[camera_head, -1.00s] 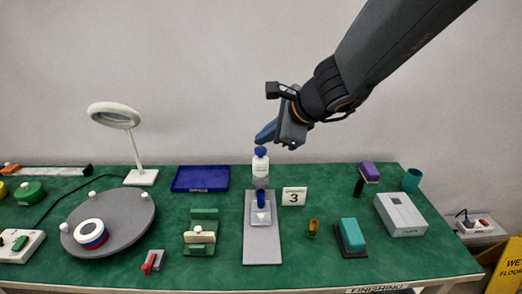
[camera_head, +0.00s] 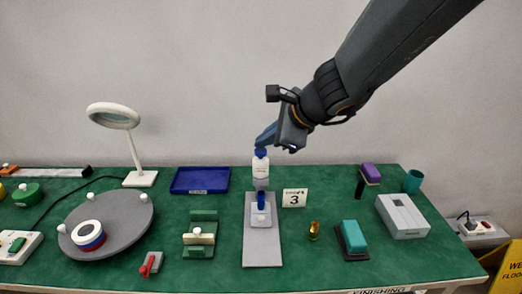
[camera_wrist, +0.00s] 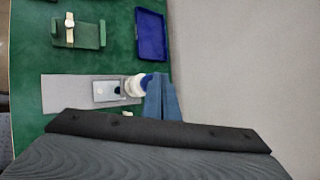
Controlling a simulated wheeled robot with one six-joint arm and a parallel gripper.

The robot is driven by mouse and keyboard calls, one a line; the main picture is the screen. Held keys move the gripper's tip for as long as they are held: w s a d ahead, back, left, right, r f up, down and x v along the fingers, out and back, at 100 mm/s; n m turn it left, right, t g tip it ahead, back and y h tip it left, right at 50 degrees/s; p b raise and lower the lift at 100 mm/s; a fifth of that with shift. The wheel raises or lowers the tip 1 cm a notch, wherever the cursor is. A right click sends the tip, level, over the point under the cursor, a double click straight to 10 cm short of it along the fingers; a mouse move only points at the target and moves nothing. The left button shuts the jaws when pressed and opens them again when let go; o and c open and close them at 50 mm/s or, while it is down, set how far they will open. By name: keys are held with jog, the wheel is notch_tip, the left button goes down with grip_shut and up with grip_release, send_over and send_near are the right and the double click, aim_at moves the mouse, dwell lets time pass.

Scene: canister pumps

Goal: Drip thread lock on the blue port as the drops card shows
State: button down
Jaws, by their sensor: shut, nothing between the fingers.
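A white bottle (camera_head: 261,170) with a blue top (camera_head: 261,153) stands upright at the back of a grey plate (camera_head: 262,246). It also shows in the wrist view (camera_wrist: 134,86). The blue port (camera_head: 261,200) stands in front of the bottle on a pale square base (camera_head: 260,219). The drops card (camera_head: 294,198) reads 3 and stands to the right. My gripper (camera_head: 262,142) is shut and empty, its fingertips at the bottle's blue top. I cannot tell whether they touch. In the wrist view the shut fingers (camera_wrist: 161,98) partly cover the bottle's top.
A blue tray (camera_head: 200,180) lies back left, and a green cradle (camera_head: 201,238) stands left of the plate. A turntable (camera_head: 128,222) and magnifier lamp (camera_head: 116,116) are further left. A small amber item (camera_head: 314,231), teal block (camera_head: 354,238) and grey box (camera_head: 403,215) stand right.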

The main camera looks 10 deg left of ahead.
aim_at(264, 151)
jog(key=shift+f+b, duration=0.4)
jog(key=shift+b, duration=0.05)
dwell(0.4)
dwell(0.3)
jog(key=shift+r+p, duration=0.95)
jog(key=shift+r, duration=0.1)
notch_tip(264, 151, up, 5)
jog(key=p, duration=0.4)
jog(key=shift+p, duration=0.4)
dwell(1.8)
